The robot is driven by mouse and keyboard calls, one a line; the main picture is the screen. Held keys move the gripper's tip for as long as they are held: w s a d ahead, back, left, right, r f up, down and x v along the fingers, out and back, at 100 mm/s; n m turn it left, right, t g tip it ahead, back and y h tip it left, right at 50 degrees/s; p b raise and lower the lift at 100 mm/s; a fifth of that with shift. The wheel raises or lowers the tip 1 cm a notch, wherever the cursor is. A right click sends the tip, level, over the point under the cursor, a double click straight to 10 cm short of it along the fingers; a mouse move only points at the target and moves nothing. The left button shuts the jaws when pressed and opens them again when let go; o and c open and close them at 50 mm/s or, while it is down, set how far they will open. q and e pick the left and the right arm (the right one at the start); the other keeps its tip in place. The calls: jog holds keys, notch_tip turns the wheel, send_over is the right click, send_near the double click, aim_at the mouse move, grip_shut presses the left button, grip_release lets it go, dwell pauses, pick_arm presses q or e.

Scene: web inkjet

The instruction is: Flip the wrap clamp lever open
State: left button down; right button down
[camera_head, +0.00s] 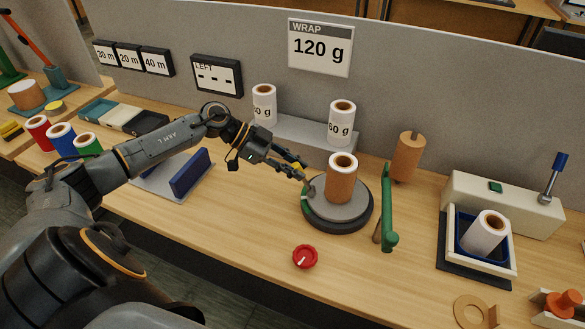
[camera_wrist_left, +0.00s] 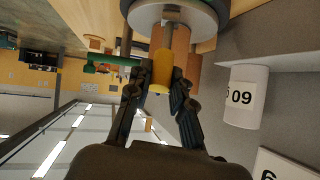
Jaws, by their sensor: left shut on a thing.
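A round dark turntable (camera_head: 338,220) with a grey top stands mid-table, with an upright brown roll (camera_head: 340,184) on it. My left gripper (camera_head: 303,172) reaches in at the turntable's left side, next to the roll. It is shut on a yellow grip, which I take to be the wrap clamp lever (camera_head: 296,166). In the left wrist view the yellow lever grip (camera_wrist_left: 161,68) sits between the two dark fingers, with the turntable rim (camera_wrist_left: 172,16) beyond. The lever's pivot and exact tilt are hard to make out. My right gripper is not in view.
White labelled rolls (camera_head: 341,122) stand on a grey ledge behind. A red knob (camera_head: 305,256) lies in front. A WRAP 120 g sign (camera_head: 320,48) hangs on the panel.

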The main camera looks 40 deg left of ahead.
pick_arm(q)
jog(key=shift+s+a+h, duration=0.1)
jog(key=shift+h, duration=0.2)
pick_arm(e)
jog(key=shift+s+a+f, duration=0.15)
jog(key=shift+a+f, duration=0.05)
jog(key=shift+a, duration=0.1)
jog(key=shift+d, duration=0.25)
pick_arm(q)
jog(key=c, duration=1.2)
grip_release()
jog(key=shift+f, duration=0.1)
jog(key=shift+o, duration=0.2)
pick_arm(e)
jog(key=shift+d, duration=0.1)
pick_arm(q)
jog(key=v, duration=1.2)
jog(key=shift+s, duration=0.2)
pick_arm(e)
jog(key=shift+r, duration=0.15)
